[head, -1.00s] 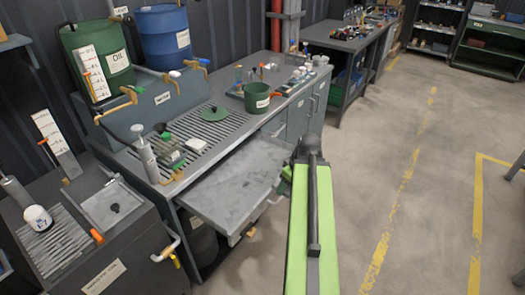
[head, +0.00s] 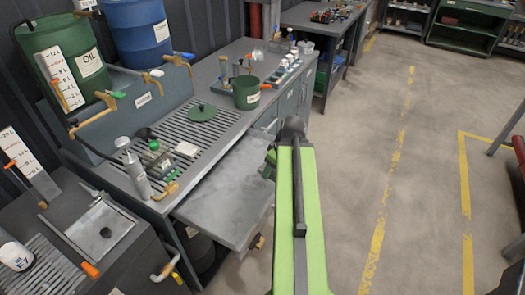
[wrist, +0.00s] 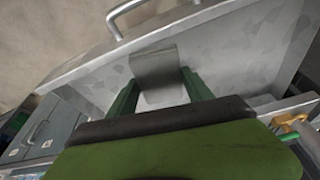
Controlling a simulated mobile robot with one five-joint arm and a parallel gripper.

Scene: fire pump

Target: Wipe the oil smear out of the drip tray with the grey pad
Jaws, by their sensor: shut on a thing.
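The drip tray (head: 222,195) is a shallow grey metal tray that sticks out from the front of the slatted bench. In the wrist view the tray (wrist: 235,50) lies beneath my gripper, with a bar handle at its outer edge. My gripper (wrist: 160,88) has two green fingers shut on the grey pad (wrist: 153,64), a small curved sheet. The pad is over the tray; I cannot tell whether it touches the floor of it. In the head view my arm hides most of the gripper and the pad. The tray floor looks mottled grey, and I cannot make out the oil smear.
A lower bench (head: 65,255) stands at left.

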